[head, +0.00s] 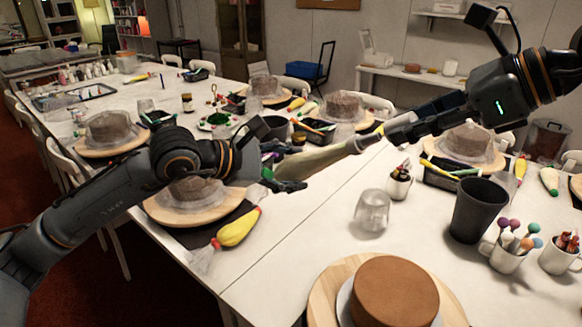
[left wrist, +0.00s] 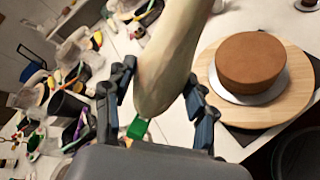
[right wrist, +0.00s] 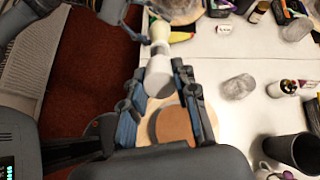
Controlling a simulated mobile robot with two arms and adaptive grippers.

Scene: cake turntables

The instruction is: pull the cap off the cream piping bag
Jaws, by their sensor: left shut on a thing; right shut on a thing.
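The cream piping bag (head: 318,158) is held in the air, lying nearly level between my two grippers. In the left wrist view the bag (left wrist: 165,60) fills the space between the fingers, and a green piece (left wrist: 137,128) shows at its near end. My left gripper (head: 280,178) is shut on the bag. My right gripper (head: 408,130) is shut on the pale grey cap (right wrist: 158,76) at the bag's narrow end.
A yellow piping bag (head: 238,228) lies left. The white table between them is partly clear.

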